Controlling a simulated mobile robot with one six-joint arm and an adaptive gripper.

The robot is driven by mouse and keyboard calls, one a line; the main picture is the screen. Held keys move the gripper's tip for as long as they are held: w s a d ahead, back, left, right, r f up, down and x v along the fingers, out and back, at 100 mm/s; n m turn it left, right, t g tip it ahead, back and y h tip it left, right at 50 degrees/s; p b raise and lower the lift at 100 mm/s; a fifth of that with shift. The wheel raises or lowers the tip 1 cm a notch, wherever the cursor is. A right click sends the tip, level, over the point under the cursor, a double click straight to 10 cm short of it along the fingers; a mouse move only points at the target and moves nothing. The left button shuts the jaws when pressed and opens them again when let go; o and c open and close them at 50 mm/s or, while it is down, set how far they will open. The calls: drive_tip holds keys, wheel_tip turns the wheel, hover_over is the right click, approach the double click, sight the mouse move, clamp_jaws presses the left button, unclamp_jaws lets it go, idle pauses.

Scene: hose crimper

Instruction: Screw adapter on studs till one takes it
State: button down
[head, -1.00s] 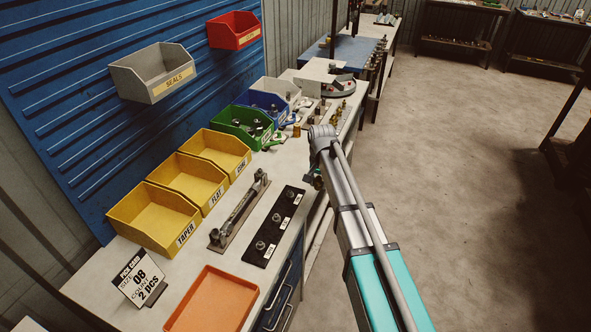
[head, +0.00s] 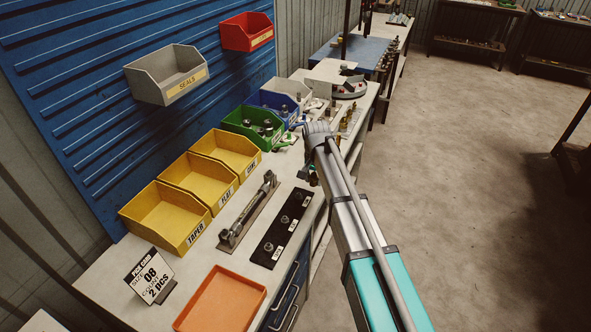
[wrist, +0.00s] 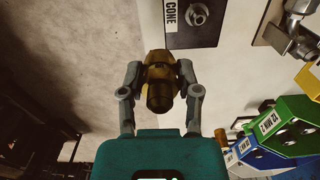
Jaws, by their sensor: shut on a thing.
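A brass adapter (wrist: 160,80) is clamped between the two fingers of my gripper (wrist: 160,88) in the wrist view. In the head view my gripper (head: 308,175) hangs by the bench's front edge, partly hidden by my arm. A black stud plate (head: 271,245) with three metal studs and white labels lies on the bench, just to the left of and nearer than my gripper. In the wrist view the plate's end stud (wrist: 198,14), beside a label reading CONE, lies ahead and to the right of the adapter. The adapter is apart from it.
Yellow bins (head: 190,243) marked TAPER, FLAT and CONE stand behind a metal tool on a board (head: 247,210). A green bin (head: 252,128) holds fittings. An orange tray (head: 222,300) and a pick card (head: 150,276) reading size 08, count 2 pcs sit at the near end.

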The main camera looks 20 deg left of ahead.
sight(299, 194)
drive_tip(key=a, duration=0.1)
drive_tip(key=a+r+p, duration=0.1)
drive_tip(key=a, duration=0.1)
drive_tip(key=s+a+r, duration=0.1)
drive_tip(key=shift+a, duration=0.35)
drive_tip(key=shift+s+f, duration=0.1)
drive_tip(key=shift+f, duration=0.1)
drive_tip(key=shift+f+b, duration=2.7)
drive_tip(key=shift+b, duration=0.1)
drive_tip(key=shift+f+b, duration=0.75)
